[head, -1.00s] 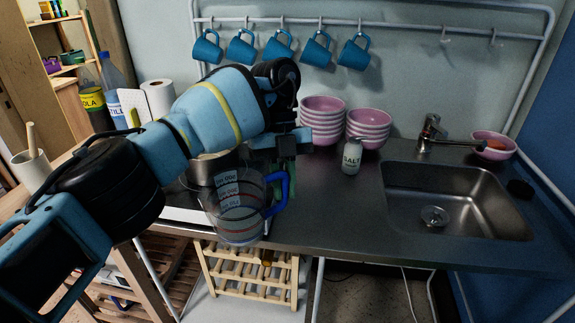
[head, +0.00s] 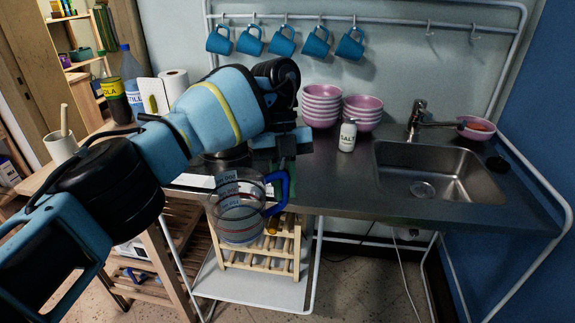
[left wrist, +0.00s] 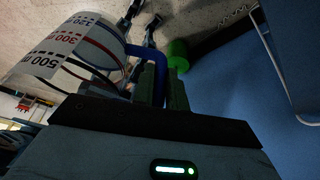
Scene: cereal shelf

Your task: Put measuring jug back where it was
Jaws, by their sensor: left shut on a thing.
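The measuring jug (head: 237,212) is clear with printed scale marks and a blue handle. My left gripper (head: 284,162) is shut on the blue handle and holds the jug upright in front of the counter's front edge, above the lower shelf. In the left wrist view the jug (left wrist: 75,55) is at the upper left, with its blue handle between the fingers of my left gripper (left wrist: 163,85). My right gripper is not in view.
The steel counter (head: 330,195) holds a salt shaker (head: 347,136), stacked pink bowls (head: 321,104) and a sink (head: 440,172). Below it, a wooden rack (head: 262,258) stands on a white lower shelf (head: 250,290). Blue mugs (head: 283,41) hang above.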

